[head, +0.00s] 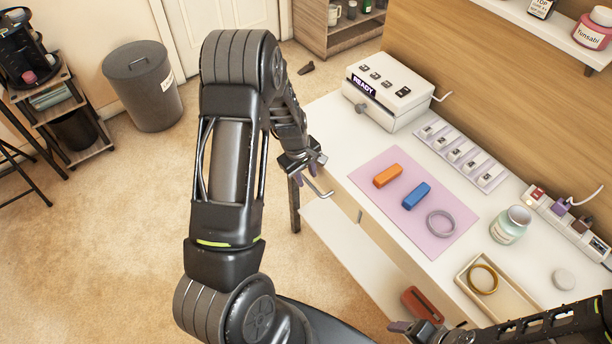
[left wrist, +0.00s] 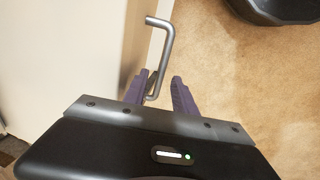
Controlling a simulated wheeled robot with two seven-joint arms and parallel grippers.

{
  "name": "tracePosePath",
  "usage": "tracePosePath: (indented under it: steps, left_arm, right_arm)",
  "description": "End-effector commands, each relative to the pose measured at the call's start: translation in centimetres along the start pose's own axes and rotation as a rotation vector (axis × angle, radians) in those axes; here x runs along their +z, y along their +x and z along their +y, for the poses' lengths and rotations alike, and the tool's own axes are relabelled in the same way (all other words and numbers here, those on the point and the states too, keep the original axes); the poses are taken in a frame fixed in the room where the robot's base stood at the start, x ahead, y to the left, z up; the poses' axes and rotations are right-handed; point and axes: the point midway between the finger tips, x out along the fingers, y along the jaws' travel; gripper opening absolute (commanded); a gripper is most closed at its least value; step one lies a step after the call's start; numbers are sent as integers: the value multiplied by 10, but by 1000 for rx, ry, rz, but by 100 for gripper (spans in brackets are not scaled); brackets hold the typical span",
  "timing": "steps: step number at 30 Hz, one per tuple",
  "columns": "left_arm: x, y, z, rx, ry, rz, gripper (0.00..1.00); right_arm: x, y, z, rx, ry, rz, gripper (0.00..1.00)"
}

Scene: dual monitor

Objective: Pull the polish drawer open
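The polish drawer appears to be the light front under the white desktop (head: 335,152); no label is readable. A bent grey bar handle (head: 322,191) sticks out near its left end. The handle also shows in the left wrist view (left wrist: 164,48). My left gripper (head: 312,166) is at this handle. In the left wrist view its purple fingers (left wrist: 166,88) stand apart, with the handle's lower end between them, close to the left finger. Contact cannot be told. My right gripper (head: 412,328) is low at the desk's front edge, partly cut off, its opening unclear.
A pink mat (head: 445,245) holds an orange block (head: 388,175), a blue block (head: 416,196) and a grey ring (head: 440,223). A white READY box (head: 388,90) stands at the desk's back. A grey bin (head: 145,85) is on the floor.

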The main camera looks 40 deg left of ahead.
Motion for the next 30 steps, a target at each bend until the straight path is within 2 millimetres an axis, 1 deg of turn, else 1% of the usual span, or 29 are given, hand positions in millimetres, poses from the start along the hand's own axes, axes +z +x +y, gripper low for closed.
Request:
tracePosePath:
  steps: [1, 4, 11, 23, 30]
  left_arm:
    - [0, 4, -1, -1, -1, 0, 33]
    - [0, 8, 0, 0, -2, -1, 33]
    - [0, 9, 0, 1, -1, 0, 33]
    - [0, 8, 0, 1, -1, 0, 1]
    - [0, 8, 0, 1, -1, 0, 0]
  right_arm:
    - [0, 0, 0, 0, 0, 0, 70]
    - [0, 0, 0, 0, 0, 0, 70]
    - [0, 0, 0, 0, 0, 0, 70]
    - [0, 0, 0, 0, 0, 0, 70]
    - [0, 0, 0, 0, 0, 0, 70]
